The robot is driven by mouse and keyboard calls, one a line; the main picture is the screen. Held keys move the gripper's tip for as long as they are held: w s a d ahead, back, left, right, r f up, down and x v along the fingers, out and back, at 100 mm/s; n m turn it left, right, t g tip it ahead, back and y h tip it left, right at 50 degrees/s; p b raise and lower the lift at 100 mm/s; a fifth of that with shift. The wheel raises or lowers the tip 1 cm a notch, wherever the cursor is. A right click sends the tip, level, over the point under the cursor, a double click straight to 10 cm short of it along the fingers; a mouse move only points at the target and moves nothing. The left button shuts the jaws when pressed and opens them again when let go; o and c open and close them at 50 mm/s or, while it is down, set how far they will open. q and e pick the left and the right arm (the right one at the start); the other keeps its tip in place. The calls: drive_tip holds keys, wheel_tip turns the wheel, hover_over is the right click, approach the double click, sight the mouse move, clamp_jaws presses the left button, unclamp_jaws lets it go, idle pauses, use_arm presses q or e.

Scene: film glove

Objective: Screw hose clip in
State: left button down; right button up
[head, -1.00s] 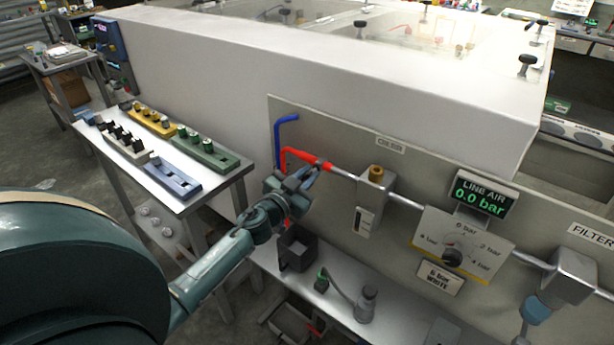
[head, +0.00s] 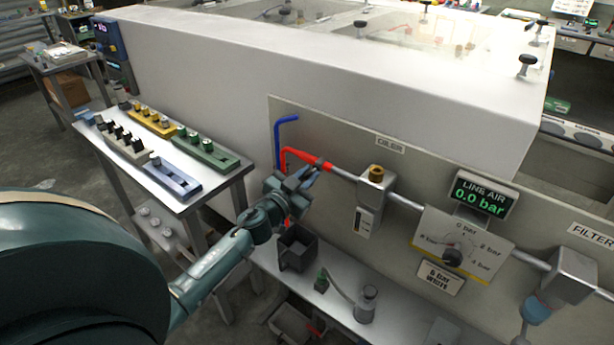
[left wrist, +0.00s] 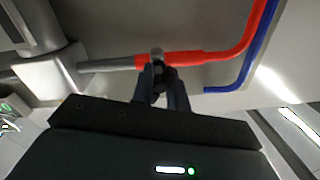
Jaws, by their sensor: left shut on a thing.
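The red hose (head: 300,156) bends along the panel, and its thick end meets the metal pipe (head: 343,173). The hose also shows in the left wrist view (left wrist: 222,55). My left gripper (head: 310,177) is at this joint, just below it in the head view. In the left wrist view, its dark fingers (left wrist: 162,75) are shut on a small grey, round-headed piece, seemingly the screw of the hose clip (left wrist: 157,54), at the hose end. The fingers hide most of the clip, so I cannot tell how tight it is. My right gripper is not in view.
A blue hose (head: 278,140) runs beside the red one. A valve block with a brass knob (head: 376,171) sits right along the pipe, then the regulator panel (head: 440,245) and a line air display (head: 479,193) reading 0.0 bar. A dark open box (head: 297,250) stands below the gripper.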

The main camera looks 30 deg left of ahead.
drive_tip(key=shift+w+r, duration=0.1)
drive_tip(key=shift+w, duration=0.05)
use_arm(q)
drive_tip(key=c, duration=1.4)
unclamp_jaws()
drive_tip(key=shift+o, duration=0.2)
drive_tip(key=shift+s+f, duration=0.1)
drive_tip(key=shift+s, duration=0.2)
drive_tip(key=s+b, duration=0.1)
drive_tip(key=s, duration=1.1)
drive_tip(key=shift+s, duration=0.3)
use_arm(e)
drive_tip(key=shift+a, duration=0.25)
